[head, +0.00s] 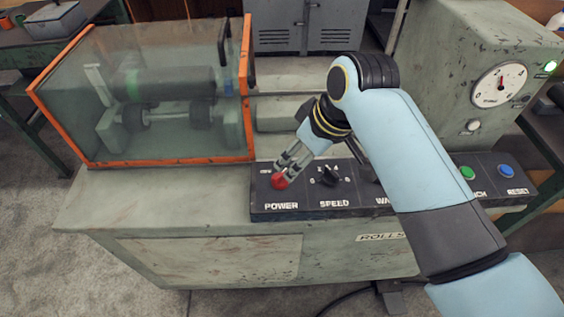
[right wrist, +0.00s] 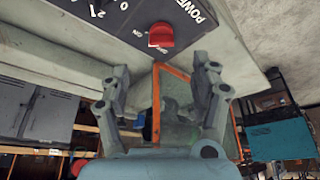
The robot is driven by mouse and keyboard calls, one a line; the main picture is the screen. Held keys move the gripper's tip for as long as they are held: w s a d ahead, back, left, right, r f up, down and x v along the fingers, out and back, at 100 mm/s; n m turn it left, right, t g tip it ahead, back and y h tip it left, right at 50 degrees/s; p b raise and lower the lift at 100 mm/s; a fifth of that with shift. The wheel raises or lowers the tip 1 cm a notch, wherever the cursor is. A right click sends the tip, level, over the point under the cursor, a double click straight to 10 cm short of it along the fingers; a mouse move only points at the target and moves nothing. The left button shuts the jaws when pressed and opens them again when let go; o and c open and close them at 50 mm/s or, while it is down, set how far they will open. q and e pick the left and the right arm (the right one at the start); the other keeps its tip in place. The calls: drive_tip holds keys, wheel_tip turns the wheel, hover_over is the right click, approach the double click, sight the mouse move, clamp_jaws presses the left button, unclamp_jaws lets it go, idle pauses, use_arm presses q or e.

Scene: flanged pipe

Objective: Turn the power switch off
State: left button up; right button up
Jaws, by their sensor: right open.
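The red power switch (head: 279,181) is a knob at the left end of the dark control panel (head: 358,208), above the word POWER. In the right wrist view, the red knob (right wrist: 160,37) shows near the top, with a small ON mark beside it; I cannot tell which mark it points at. My right gripper (head: 285,164) reaches down to just behind the knob in the head view. In the right wrist view, the fingers of my right gripper (right wrist: 160,68) are spread apart, with nothing between them. The knob lies just beyond their tips. My left gripper is out of view.
A black SPEED dial (head: 329,176) is close to the right of the power switch. Green (head: 467,172) and blue (head: 506,170) buttons are farther right. A lit green lamp (head: 550,66) and a gauge (head: 499,85) are on the cabinet. An orange-framed glass guard (head: 170,95) stands behind left.

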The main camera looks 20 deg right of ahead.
sight(282, 175)
drive_tip(key=x, duration=0.7)
drive_tip(key=b+x, duration=0.1)
drive_tip(key=x, duration=0.2)
drive_tip(key=shift+w+a, duration=0.3)
drive_tip(key=shift+w, duration=0.1)
drive_tip(key=c, duration=1.2)
drive_tip(key=shift+o, duration=0.2)
